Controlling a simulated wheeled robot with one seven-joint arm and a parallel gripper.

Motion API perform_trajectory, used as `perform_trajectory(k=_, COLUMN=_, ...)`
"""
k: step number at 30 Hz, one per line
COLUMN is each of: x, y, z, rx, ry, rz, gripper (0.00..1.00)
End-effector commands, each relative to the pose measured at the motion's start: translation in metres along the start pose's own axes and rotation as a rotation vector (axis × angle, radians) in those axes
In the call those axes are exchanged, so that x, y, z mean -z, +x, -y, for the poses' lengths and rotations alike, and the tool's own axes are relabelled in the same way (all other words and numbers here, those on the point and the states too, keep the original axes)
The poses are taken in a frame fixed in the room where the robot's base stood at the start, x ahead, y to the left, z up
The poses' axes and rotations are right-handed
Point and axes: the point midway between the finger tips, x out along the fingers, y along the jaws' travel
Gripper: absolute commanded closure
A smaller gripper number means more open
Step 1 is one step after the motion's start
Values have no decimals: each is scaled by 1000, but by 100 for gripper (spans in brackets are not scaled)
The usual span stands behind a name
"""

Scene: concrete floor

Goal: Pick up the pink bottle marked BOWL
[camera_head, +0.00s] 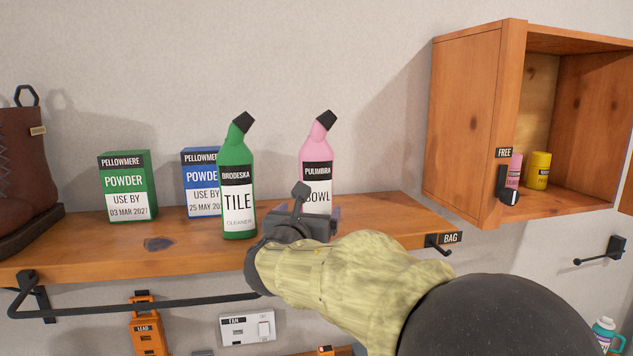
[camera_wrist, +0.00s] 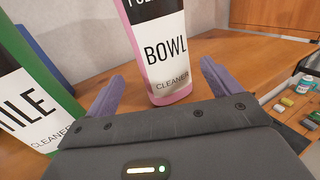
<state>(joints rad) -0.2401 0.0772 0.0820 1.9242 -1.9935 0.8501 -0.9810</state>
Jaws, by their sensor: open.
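The pink bottle marked BOWL (camera_head: 317,163) stands upright on the wooden shelf (camera_head: 400,212), with a black angled cap. My gripper (camera_head: 312,212) is in front of it and hides its lower part in the head view. In the wrist view, the BOWL bottle (camera_wrist: 164,50) stands ahead, between and a little beyond the fingertips of my open gripper (camera_wrist: 160,88). Its top is cut off there. The green bottle marked TILE (camera_head: 238,190) stands close to the left; it also shows in the wrist view (camera_wrist: 35,95), near the left finger.
A blue powder box (camera_head: 201,175) and a green powder box (camera_head: 127,185) stand further left, beyond them a brown boot (camera_head: 25,180). A wooden cubby (camera_head: 470,120) is on the wall at right. A hook labelled BAG (camera_head: 440,245) is at the shelf's right end. Shelf right of the pink bottle is clear.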

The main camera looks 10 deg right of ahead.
Motion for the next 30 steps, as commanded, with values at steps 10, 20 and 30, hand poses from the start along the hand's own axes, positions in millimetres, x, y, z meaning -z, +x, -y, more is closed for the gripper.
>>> perform_trajectory(k=10, x=-6, y=39, z=6, rx=2, ry=-4, rz=-3, gripper=10)
perform_trajectory(k=20, x=-2, y=49, z=6, rx=0, ry=0, rz=0, gripper=10)
perform_trajectory(k=30, x=-2, y=49, z=6, rx=0, ry=-1, rz=0, gripper=10)
